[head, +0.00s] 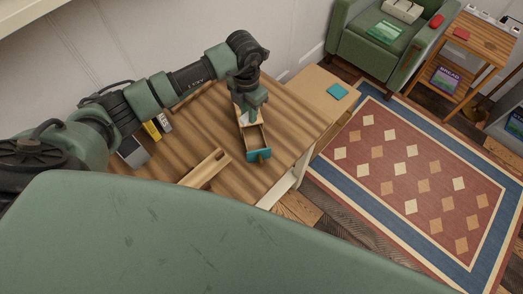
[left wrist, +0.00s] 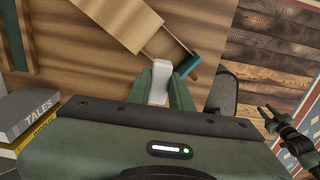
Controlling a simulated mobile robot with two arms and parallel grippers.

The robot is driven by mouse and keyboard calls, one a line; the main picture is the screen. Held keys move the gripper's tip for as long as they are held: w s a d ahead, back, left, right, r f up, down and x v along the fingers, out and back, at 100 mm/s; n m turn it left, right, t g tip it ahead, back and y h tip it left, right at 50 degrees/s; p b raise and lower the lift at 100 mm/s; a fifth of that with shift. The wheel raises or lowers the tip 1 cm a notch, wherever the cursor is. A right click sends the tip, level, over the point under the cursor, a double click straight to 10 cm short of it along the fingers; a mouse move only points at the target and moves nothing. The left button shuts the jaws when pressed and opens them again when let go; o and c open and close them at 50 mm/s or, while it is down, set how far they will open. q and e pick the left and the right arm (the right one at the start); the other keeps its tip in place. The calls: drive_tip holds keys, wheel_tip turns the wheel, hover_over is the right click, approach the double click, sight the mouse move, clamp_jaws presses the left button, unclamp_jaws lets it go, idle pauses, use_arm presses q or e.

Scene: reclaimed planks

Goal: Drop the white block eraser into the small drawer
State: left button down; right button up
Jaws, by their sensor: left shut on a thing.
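The white block eraser (left wrist: 161,72) is between the fingertips of my left gripper (left wrist: 161,88), which is shut on it. In the head view my left gripper (head: 250,117) is over the table, at the small wooden drawer (head: 251,137) with its teal front (head: 259,155). The drawer stands open. The left wrist view shows the drawer (left wrist: 165,45) just beyond the eraser, with its teal front (left wrist: 185,67) to the right. My fingers hide part of the eraser. My right gripper (left wrist: 267,117) shows small at the right of the left wrist view, its fingers apart, away from the drawer.
A wooden tray-like piece (head: 204,168) lies on the striped wood table (head: 180,150). A low cabinet (head: 310,88) with a teal item (head: 337,91) adjoins the right side.

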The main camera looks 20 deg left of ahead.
use_arm(q)
wheel_tip(320, 180, down, 5)
drive_tip(key=b, duration=0.2)
drive_tip(key=shift+b, duration=0.35)
drive_tip(key=c, duration=1.2)
unclamp_jaws()
drive_tip(key=shift+w, duration=0.1)
wheel_tip(320, 180, up, 8)
drive_tip(key=shift+f+b, duration=0.15)
drive_tip(key=shift+b, duration=1)
